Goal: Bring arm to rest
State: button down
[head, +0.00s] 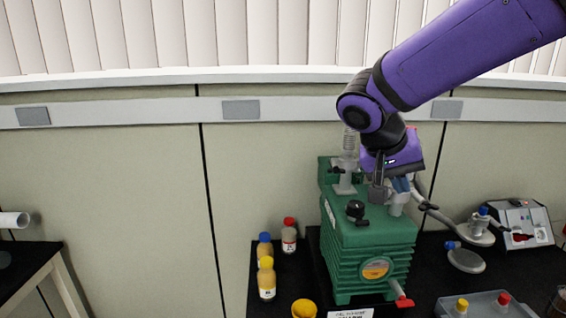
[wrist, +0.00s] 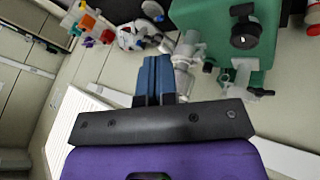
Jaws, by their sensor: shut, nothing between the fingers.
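My purple arm reaches in from the upper right in the head view. My gripper (head: 402,184) is above the back right of the green pump (head: 352,235), close to its pale outlet fitting (head: 398,203). In the wrist view, the blue fingers of my gripper (wrist: 153,62) are together with nothing between them. The fitting (wrist: 185,52) and the green pump (wrist: 222,22) show just right of the fingers. I cannot tell whether the fingers touch the fitting.
Bottles with blue, yellow and red caps (head: 289,236) stand left of the pump. A yellow cup (head: 304,309) is in front.

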jog(key=s+d+r+n+t+y, duration=0.1)
jog(key=s+d+n+y, duration=0.1)
jog(key=s, duration=0.6)
jog(key=s+d+r+n+t+y, duration=0.1)
jog(key=s+d+n+t+y, duration=0.1)
jog(key=s, duration=0.7)
jog(key=shift+d+r+n+y, duration=0.2)
jog(key=shift+d+n+y, duration=0.2)
jog(key=shift+d+y, duration=0.6)
jog(key=shift+a, duration=0.25)
